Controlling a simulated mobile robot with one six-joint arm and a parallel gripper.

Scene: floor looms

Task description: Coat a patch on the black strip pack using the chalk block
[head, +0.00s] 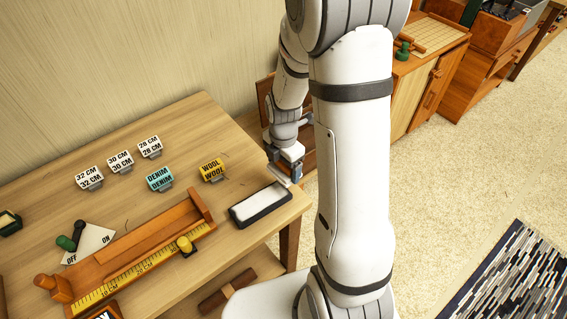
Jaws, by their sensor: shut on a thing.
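My gripper (289,172) is at the right end of the wooden table, pointing down just above the back right corner of a shallow black-rimmed tray (236,217) with a pale inside. It is shut on a small pale piece, which looks like the chalk block; my fingers hide most of it. I cannot tell whether the piece touches the tray or the table. I cannot make out a black strip pack for certain in this view.
On the table (130,135) stand white number tags (120,161), a teal DENIM tag (160,179), a yellow WOOL tag (212,170), a wooden measuring rail (140,262) and an OFF/ON lever (72,239). A cabinet (425,75) stands behind my arm. A striped rug (510,280) lies at right.

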